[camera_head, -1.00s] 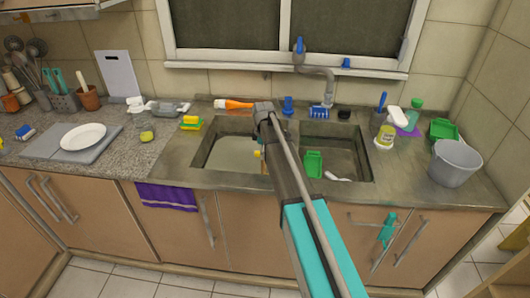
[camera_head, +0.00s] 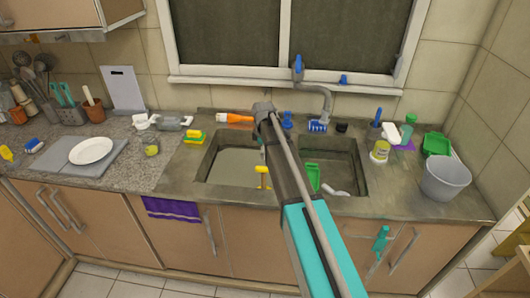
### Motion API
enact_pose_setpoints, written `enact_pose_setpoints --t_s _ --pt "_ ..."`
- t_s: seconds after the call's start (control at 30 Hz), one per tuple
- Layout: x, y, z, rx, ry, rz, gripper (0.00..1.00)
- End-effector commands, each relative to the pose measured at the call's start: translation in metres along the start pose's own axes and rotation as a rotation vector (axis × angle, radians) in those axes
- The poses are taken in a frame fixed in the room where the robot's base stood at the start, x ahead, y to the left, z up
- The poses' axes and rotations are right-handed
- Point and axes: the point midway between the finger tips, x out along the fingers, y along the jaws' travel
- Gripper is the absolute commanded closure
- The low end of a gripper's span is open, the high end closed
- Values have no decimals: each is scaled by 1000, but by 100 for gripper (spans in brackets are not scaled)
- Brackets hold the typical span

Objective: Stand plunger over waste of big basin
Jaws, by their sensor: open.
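The sink has a left basin (camera_head: 215,157) and a right basin (camera_head: 345,165). My arm crosses in front of the divider and hides part of both, and I cannot see a waste opening. No plunger is clear to see. A yellow T-shaped thing (camera_head: 262,171) shows in the left basin beside my arm; I cannot tell whether it is the plunger. An orange thing with a pale end (camera_head: 236,118) lies on the ledge behind the left basin. My gripper (camera_head: 262,108) is the dark end of the arm, open above the sink's back edge, its fingers hard to make out.
A green thing (camera_head: 313,177) and a white thing (camera_head: 335,190) are in the right basin. The tap (camera_head: 318,90) rises behind it. A grey bucket (camera_head: 445,180) stands at the right, sponges (camera_head: 194,136) at the left. The window sill (camera_head: 260,82) borders the back.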

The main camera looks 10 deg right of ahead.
Motion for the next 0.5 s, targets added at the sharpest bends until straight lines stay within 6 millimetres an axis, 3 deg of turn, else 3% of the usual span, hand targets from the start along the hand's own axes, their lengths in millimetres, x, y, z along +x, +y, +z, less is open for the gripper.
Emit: enact_pose_setpoints --t_s 0.2,0.5 --pt "-18 0 0 0 0 0 30" --pt "-23 0 0 0 0 0 30"
